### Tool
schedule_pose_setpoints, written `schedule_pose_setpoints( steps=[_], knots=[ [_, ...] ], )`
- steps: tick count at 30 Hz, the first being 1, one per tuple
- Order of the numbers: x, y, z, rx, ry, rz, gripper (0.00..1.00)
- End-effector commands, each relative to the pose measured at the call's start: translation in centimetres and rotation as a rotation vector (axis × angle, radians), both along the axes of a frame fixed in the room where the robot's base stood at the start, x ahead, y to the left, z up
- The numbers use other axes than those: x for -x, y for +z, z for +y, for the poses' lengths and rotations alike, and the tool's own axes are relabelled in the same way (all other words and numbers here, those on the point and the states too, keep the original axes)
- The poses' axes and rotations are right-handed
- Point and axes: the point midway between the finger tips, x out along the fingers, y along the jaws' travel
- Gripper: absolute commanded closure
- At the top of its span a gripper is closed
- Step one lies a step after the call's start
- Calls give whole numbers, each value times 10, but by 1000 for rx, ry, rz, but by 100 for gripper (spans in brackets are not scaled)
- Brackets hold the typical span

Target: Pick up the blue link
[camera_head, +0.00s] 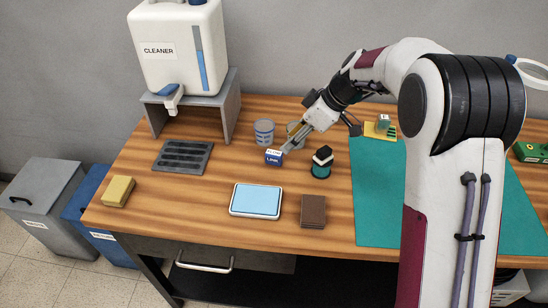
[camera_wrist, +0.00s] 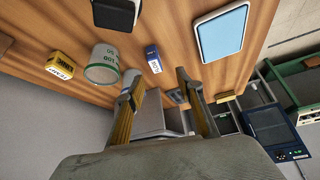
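The blue link is a small blue box with a white label (camera_head: 274,158), standing on the wooden table near its middle. It also shows in the wrist view (camera_wrist: 152,59), ahead of the fingertips and between their lines. My gripper (camera_head: 291,141) is just above and behind the box in the head view, close to it. In the wrist view my gripper (camera_wrist: 158,80) has its two fingers wide apart with nothing between the tips. The fingers appear apart from the box.
A teal can with a black-and-white block (camera_head: 321,162) stands close right of the box. A grey cup (camera_head: 264,132) stands behind it. A light-blue tablet (camera_head: 256,200) and brown block (camera_head: 313,211) lie in front. A dark slotted tray (camera_head: 183,156) lies left.

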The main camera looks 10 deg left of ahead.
Motion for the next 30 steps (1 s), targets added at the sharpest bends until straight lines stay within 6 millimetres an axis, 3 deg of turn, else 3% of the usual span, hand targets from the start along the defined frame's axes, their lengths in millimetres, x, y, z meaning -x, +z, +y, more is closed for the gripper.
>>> schedule_pose_setpoints(
  steps=[6, 21, 30],
  knots=[
    [-14, -22, 11, -18, 59, -18, 63],
    [-17, -27, 14, -22, 70, -23, 63],
    [-18, -45, 26, -21, 72, -22, 63]
  ],
)
